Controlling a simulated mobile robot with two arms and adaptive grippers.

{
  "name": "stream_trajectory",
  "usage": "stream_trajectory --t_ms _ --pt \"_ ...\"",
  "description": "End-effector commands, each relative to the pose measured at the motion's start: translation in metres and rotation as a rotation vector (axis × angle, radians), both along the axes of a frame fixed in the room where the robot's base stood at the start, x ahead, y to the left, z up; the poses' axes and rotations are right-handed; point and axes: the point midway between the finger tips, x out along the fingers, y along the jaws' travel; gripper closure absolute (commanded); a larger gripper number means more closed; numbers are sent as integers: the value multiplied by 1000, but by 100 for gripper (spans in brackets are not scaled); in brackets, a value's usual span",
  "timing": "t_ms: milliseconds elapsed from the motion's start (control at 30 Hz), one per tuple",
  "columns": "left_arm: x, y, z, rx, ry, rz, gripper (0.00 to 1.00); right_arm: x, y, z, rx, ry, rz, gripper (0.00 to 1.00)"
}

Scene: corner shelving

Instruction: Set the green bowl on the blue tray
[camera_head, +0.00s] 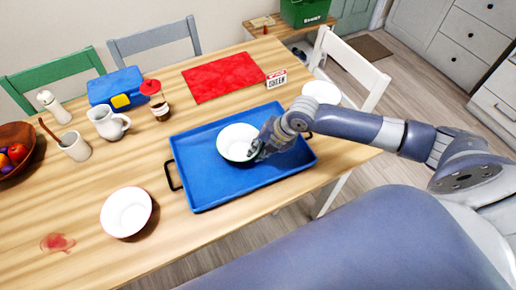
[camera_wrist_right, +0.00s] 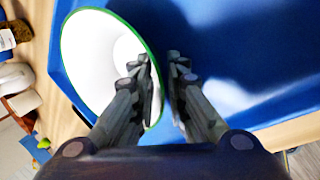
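The green bowl (camera_head: 236,142) shows a white inside in the head view; its green rim is clear in the right wrist view (camera_wrist_right: 92,50). It is over the blue tray (camera_head: 205,187), a little left of the tray's middle, and looks upright. My right gripper (camera_head: 257,148) is at the bowl's right side. In the right wrist view its fingers (camera_wrist_right: 161,75) straddle the rim, one inside the bowl and one outside, with a narrow gap between them. Part of the bowl's right edge is hidden by the fingers. My left gripper is out of view.
A white bowl (camera_head: 126,212) stands on the table left of the tray. A mug (camera_head: 107,123), a cup (camera_head: 75,146), a jar (camera_head: 159,106), a blue box (camera_head: 117,88) and a red mat (camera_head: 224,77) lie beyond. A white bowl (camera_head: 321,92) is behind my right arm.

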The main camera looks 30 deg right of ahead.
Motion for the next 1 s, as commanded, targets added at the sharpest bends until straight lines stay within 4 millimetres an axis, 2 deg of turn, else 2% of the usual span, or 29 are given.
stream_trajectory --t_ms 333,467,1000 --pt "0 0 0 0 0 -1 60 0 0 1 0 -1 0 74" --pt "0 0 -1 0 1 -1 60 -2 -4 8 -1 -2 0 74" --pt "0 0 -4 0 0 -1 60 -35 -35 94 -2 -2 -1 74"
